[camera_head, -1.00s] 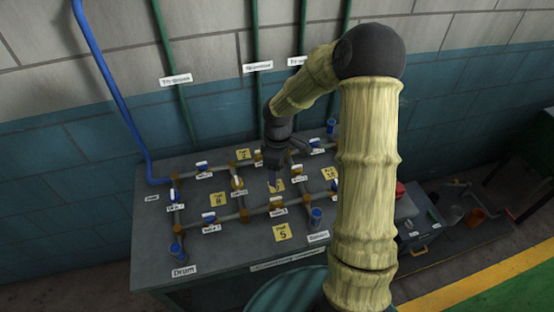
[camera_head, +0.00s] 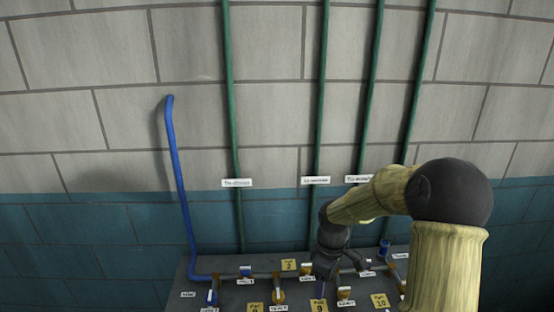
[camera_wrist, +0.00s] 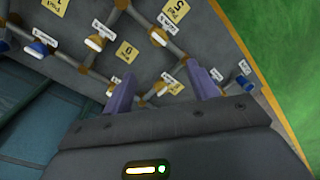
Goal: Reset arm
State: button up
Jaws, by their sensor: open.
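My gripper (camera_head: 324,268) hangs at the end of my arm over the far part of the grey bench (camera_head: 232,297) in the head view. In the wrist view my gripper (camera_wrist: 163,92) shows two purple-grey fingers set wide apart, with nothing between them but the bench top below. Under it are pipes with brass joints, valves (camera_wrist: 97,42) with white or blue handles, and yellow tags (camera_wrist: 127,50). The gripper stands apart from the pipes as far as I can tell. The near part of the bench is outside the head view.
A blue pipe (camera_head: 180,185) rises at the bench's left end. Several green pipes (camera_head: 233,130) run up the block wall behind, with white labels (camera_head: 237,183). A green floor area (camera_wrist: 265,50) lies beyond the bench edge in the wrist view.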

jog(key=s+r+m+t, duration=0.1)
jog(key=s+r+m, duration=0.1)
jog(key=s+m, duration=0.3)
jog(key=s+r+m+t, duration=0.2)
jog(key=s+m, duration=0.4)
jog(key=s, duration=0.4)
jog(key=shift+a+r, duration=0.3)
jog(key=shift+a, duration=0.05)
dwell(0.5)
